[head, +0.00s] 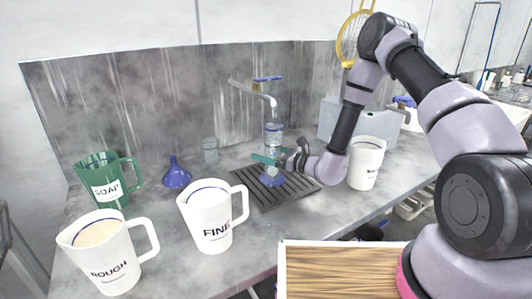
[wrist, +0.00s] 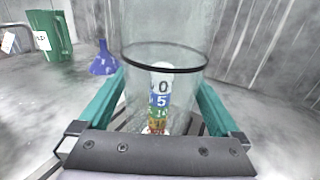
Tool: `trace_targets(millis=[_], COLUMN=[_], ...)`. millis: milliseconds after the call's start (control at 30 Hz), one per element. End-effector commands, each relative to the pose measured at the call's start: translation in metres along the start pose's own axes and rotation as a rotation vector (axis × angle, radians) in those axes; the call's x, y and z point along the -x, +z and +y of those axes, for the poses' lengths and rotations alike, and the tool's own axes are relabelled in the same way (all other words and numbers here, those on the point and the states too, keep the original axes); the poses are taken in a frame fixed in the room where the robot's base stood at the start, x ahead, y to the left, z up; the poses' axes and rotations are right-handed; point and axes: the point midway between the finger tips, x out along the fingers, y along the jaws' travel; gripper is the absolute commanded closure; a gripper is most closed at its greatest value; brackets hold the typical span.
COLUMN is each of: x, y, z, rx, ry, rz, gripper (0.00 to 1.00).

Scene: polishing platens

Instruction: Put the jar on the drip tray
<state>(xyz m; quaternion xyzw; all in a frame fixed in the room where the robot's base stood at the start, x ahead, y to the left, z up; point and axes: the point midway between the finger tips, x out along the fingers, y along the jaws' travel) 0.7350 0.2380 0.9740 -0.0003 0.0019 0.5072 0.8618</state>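In the wrist view the jar (wrist: 165,75) fills the middle, with coloured, numbered markings showing through the glass. My gripper (head: 266,160) has teal fingers on both sides of the jar, seemingly pressed against it. A blue part shows low under the gripper. Whether the jar's bottom touches the slats cannot be told.
A tap (head: 262,92) arches behind the jar. White ROUGH (head: 105,255) and FINE (head: 210,222) jugs stand in front; another white jug (head: 367,163) stands right.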

Motion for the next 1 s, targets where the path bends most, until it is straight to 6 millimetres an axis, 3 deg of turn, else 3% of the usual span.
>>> trace_targets(millis=[333,800,1000], x=[0.007,0.099,0.118], y=[0.003,0.003,0.003], z=[-0.001,-0.001,0.0], rx=[-0.001,-0.002,0.0], ry=[-0.002,-0.003,-0.001], rz=[0.001,0.0,0.0], gripper=[0.0,0.0,0.0])
